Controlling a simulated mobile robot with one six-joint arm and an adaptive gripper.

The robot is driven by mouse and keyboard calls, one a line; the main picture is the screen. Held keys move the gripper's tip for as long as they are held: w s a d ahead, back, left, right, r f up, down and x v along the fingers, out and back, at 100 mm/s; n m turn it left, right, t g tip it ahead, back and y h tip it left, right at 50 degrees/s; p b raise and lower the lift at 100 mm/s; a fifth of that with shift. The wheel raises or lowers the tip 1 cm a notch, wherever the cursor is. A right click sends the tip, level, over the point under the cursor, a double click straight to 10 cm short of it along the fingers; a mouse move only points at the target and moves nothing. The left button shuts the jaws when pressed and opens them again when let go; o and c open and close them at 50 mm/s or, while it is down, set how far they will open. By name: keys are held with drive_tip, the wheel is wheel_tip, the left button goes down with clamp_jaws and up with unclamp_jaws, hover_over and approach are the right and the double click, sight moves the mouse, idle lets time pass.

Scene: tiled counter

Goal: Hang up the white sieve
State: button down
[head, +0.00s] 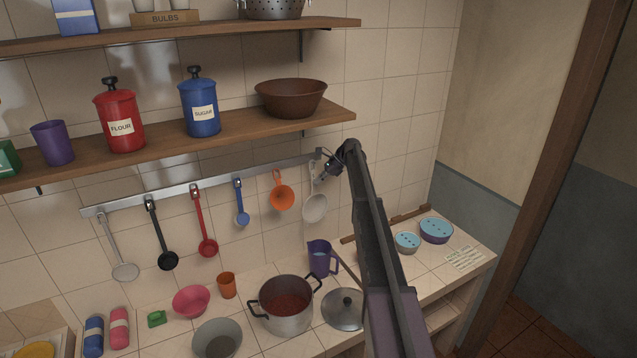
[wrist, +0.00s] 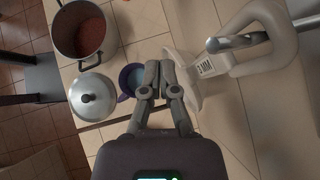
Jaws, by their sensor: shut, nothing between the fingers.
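The white sieve (head: 315,207) hangs upright at the right end of the metal wall rail (head: 200,186), bowl down, beside the orange ladle. In the wrist view its pale handle loop (wrist: 287,28) is large and close, and a grey metal peg (wrist: 238,41) appears to pass through it. The sieve's pale bowl (wrist: 185,70) is partly hidden behind my fingers. My gripper (head: 326,172) is beside the sieve's handle, its fingers (wrist: 152,68) together with nothing between them. I cannot tell whether the fingers touch the sieve.
Several ladles hang along the rail to the left. A shelf (head: 190,143) with canisters and a brown bowl (head: 291,97) is just above. Below on the counter stand a purple jug (head: 320,257), a pot (head: 286,309) and a lid (head: 343,311). The wall right of the sieve is bare.

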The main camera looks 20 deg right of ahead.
drive_tip(key=shift+w+a, duration=0.25)
drive_tip(key=shift+w, duration=1.05)
idle(0.6)
drive_tip(key=shift+s+d, duration=0.2)
drive_tip(key=shift+s, duration=0.65)
drive_tip(key=shift+s+d, duration=0.15)
drive_tip(key=shift+s, duration=0.65)
idle(4.0)
